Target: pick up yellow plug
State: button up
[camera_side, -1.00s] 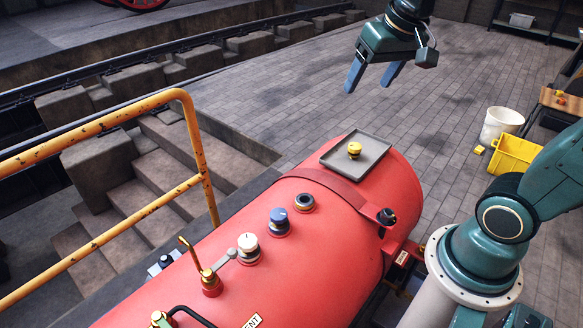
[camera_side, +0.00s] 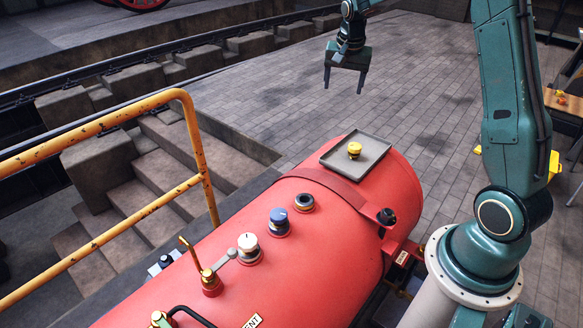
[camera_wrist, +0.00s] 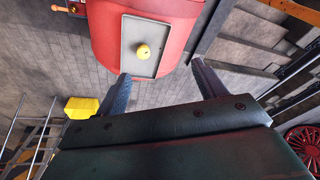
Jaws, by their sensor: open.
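The yellow plug (camera_side: 354,150) sits on a shallow grey tray (camera_side: 372,160) at the far end of the red boiler. In the wrist view the plug (camera_wrist: 143,51) shows on the tray (camera_wrist: 127,32), between and beyond my fingers. My gripper (camera_side: 344,92) is open and empty, its fingers pointing down. It hangs behind the tray in the side view, apart from the plug. In the wrist view my gripper (camera_wrist: 160,85) has its two fingers wide apart.
The red boiler (camera_side: 260,285) carries a blue-topped plug (camera_side: 279,220), a white-topped plug (camera_side: 248,246), an empty-looking port (camera_side: 304,203) and a brass lever (camera_side: 205,272). A yellow railing (camera_side: 195,140) stands at left. A yellow bin (camera_wrist: 82,107) shows in the wrist view. Space around my gripper is clear.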

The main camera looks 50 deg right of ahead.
jog(key=w+d+f+m+g, duration=0.1)
jog(key=w+d+f+m, duration=0.15)
jog(key=d+f, duration=0.5)
jog(key=m, duration=0.3)
send_over(355, 145)
jog(key=a, duration=0.2)
notch_tip(355, 145, down, 10)
jog(key=r, duration=0.1)
jog(key=shift+a+f+g, duration=0.1)
jog(key=shift+f+g, duration=0.15)
jog(key=shift+g, duration=0.15)
jog(key=shift+f, duration=0.1)
jog(key=shift+d+f, duration=0.2)
jog(key=shift+f, duration=1.2)
jog(key=shift+d+f, duration=0.25)
jog(key=shift+f, duration=1.1)
jog(key=shift+d+f, duration=0.2)
jog(key=shift+f, duration=1.2)
jog(key=shift+f, duration=0.15)
jog(key=shift+d+f, duration=0.25)
jog(key=shift+f, duration=0.95)
jog(key=shift+d+f, duration=0.2)
jog(key=shift+f, duration=1)
jog(key=shift+c, duration=0.2)
